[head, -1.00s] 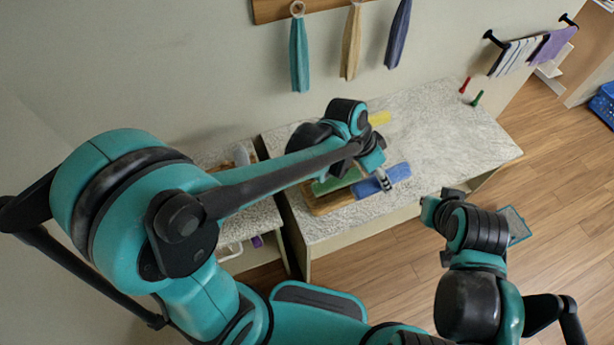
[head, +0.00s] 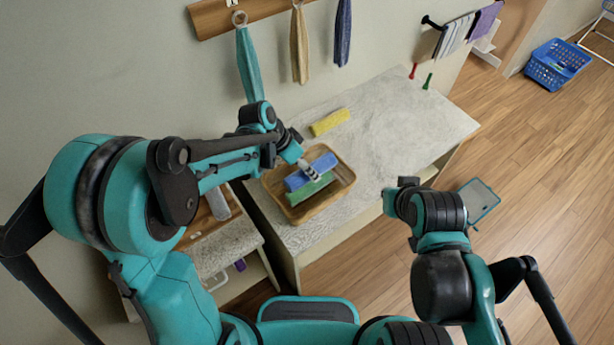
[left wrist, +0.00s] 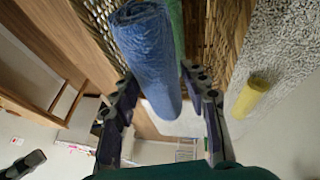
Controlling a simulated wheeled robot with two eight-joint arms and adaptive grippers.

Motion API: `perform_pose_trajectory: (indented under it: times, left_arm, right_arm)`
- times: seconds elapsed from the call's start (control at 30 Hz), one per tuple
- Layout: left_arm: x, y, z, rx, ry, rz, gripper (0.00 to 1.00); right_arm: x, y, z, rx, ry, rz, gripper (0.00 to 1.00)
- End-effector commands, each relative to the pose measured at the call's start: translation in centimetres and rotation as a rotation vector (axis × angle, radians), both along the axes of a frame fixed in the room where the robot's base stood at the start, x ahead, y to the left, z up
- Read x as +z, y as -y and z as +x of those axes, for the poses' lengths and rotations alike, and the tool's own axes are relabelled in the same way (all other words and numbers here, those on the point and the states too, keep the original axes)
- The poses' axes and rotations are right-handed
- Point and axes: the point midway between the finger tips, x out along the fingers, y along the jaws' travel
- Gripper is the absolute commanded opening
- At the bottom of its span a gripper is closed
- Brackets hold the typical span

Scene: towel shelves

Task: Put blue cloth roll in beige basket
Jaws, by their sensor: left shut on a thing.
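The blue cloth roll (head: 324,161) is in my left gripper (head: 309,168), which is shut on it, over the beige basket (head: 347,181). In the left wrist view the blue roll (left wrist: 148,50) lies between the two fingers (left wrist: 165,105), with the woven basket wall (left wrist: 213,30) around it. A green roll (head: 310,189) lies in the basket alongside the blue one. I cannot tell whether the blue roll touches the basket floor. My right gripper (head: 393,198) is off the table's front edge, apart from the rolls; its fingers are not clear.
A yellow roll (head: 331,122) lies on the speckled table (head: 390,130) behind the basket. Cloths, including a teal one (head: 248,65), hang on the wall above. A lower table (head: 235,240) is at the left. The table's right half is mostly clear.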

Motion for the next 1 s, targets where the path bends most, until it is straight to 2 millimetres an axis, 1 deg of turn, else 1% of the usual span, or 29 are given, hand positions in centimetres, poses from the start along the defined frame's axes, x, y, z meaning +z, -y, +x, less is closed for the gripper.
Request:
perform_pose_trajectory:
  times: [0.13, 0.23, 0.47, 0.67, 0.7, 0.73, 0.77, 1.0]
  left_arm:
    - [-2.4, 0.0, 0.0, 0.0, 0.0, 0.0, 0.16]
    - [-3.6, 0.0, 0.0, 0.0, 0.0, 0.0, 0.16]
    - [-3.6, 0.0, 0.0, 0.001, 0.0, 0.0, 0.16]
    - [-4.2, 0.0, 0.0, 0.001, 0.0, 0.0, 0.16]
    - [-4.1, 0.0, 0.0, 0.001, 0.0, 0.0, 0.52]
    - [-4.1, 0.0, 0.0, 0.001, 0.0, 0.0, 0.6]
    - [-4.1, 0.0, 0.0, 0.001, 0.0, 0.0, 0.65]
    - [-4.0, 0.0, 0.0, 0.001, 0.0, 0.0, 0.65]
  right_arm:
    - [-0.9, 0.0, 0.0, 0.0, 0.0, 0.0, 0.0]
    - [-1.3, 0.0, 0.0, 0.0, 0.0, 0.0, 0.0]
    - [-1.2, 0.0, 0.0, 0.0, 0.0, 0.0, 0.0]
    - [-1.8, 0.0, 0.0, 0.0, 0.0, 0.0, 0.0]
    - [-1.7, 0.0, 0.0, 0.0, 0.0, 0.0, 0.0]
    - [-1.6, 0.0, 0.0, 0.0, 0.0, 0.0, 0.0]
    - [-1.6, 0.0, 0.0, 0.0, 0.0, 0.0, 0.0]
    - [-1.6, 0.0, 0.0, 0.0, 0.0, 0.0, 0.0]
